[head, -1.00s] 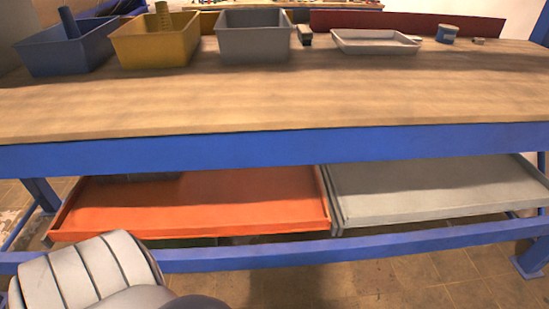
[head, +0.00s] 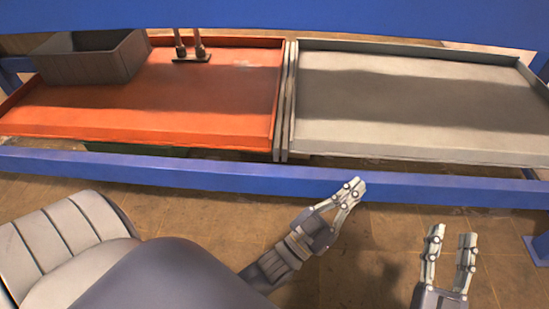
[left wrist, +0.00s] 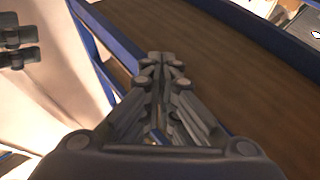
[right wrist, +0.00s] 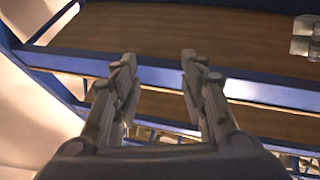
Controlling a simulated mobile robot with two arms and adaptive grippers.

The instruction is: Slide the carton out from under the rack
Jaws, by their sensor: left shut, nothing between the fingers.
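I cannot make out a carton for certain in any view. In the head view, a dark green thing (head: 135,150) shows as a thin strip beneath the orange tray (head: 190,105); most of it is hidden. The rack seems to be the blue-framed bench, whose low front rail (head: 230,181) runs across the head view. My left gripper (head: 354,186) is shut and empty, its tips at or in front of that rail. It also shows shut in the left wrist view (left wrist: 158,58). My right gripper (head: 452,234) is open and empty over the floor to the right; its spread fingers show in the right wrist view (right wrist: 156,60).
A dark grey bin (head: 90,60) stands on the orange tray at the left. A blue beam (head: 300,18) crosses above. Tiled floor (head: 390,250) is open before the rail.

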